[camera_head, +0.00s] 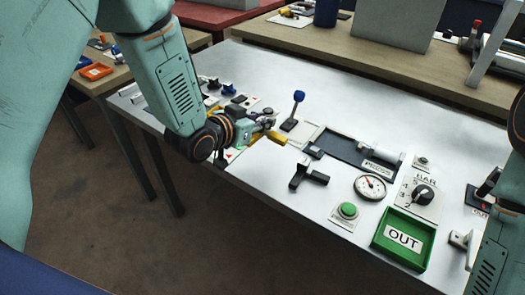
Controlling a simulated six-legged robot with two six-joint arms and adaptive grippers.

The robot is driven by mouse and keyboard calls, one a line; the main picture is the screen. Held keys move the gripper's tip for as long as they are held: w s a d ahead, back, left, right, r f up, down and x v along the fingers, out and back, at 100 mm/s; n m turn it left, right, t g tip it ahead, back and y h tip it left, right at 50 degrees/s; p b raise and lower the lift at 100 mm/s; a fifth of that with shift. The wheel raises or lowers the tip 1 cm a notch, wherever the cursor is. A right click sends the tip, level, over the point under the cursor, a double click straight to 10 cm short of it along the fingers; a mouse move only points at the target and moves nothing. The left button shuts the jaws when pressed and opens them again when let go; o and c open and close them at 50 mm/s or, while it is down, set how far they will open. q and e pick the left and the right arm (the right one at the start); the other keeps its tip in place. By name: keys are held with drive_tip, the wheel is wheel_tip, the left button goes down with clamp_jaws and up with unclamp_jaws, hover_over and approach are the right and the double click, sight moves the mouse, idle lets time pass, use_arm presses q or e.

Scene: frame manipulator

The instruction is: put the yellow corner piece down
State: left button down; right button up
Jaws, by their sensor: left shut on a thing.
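My left gripper (268,127) reaches in from the upper left over the left part of the light metal table (300,75). It is shut on the yellow corner piece (277,139), whose yellow end shows at the fingertips. The gripper hides part of the piece.
A blue-knobbed lever (298,97) stands just behind the gripper. To the right are a black handle (309,176), a dark recessed tray (345,148), a gauge (370,187), a green button (348,210) and a green OUT tray (381,237). Small dark parts lie left.

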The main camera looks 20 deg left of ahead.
use_arm(q)
wheel_tip(320, 180, down, 2)
drive_tip(key=shift+w+f, duration=0.15)
wheel_tip(320, 180, down, 4)
drive_tip(key=shift+f+b, duration=0.1)
drive_tip(key=shift+b, duration=0.3)
drive_tip(key=shift+f, duration=0.2)
drive_tip(key=c, duration=1.1)
unclamp_jaws()
drive_tip(key=shift+f, duration=0.15)
drive_tip(key=shift+c, duration=0.2)
drive_tip(key=shift+b, duration=0.3)
